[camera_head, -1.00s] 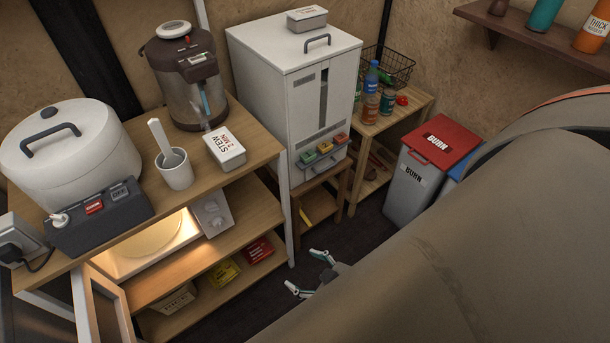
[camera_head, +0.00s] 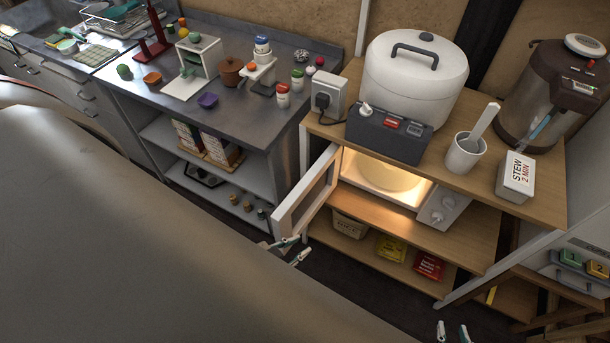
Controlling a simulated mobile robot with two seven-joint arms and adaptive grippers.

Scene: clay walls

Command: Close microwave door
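The microwave (camera_head: 440,205) sits on the middle shelf of the wooden rack. Its inside is lit and its white control panel with knobs is on the right. Its white-framed door (camera_head: 305,200) stands open, swung out to the left toward me. My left gripper (camera_head: 293,249) is just below and in front of the door's near lower end. Its two fingertips are apart with nothing between them; I cannot tell whether it touches the door. My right gripper (camera_head: 452,330) is at the bottom edge, fingertips apart and empty, over the floor in front of the rack.
A rice cooker (camera_head: 415,85), a dark switch box (camera_head: 388,135), a mug (camera_head: 464,155) and a stew box (camera_head: 516,178) stand on the rack top. A dark counter (camera_head: 240,110) with many small items is at left. Dark floor (camera_head: 350,280) lies in front of the rack.

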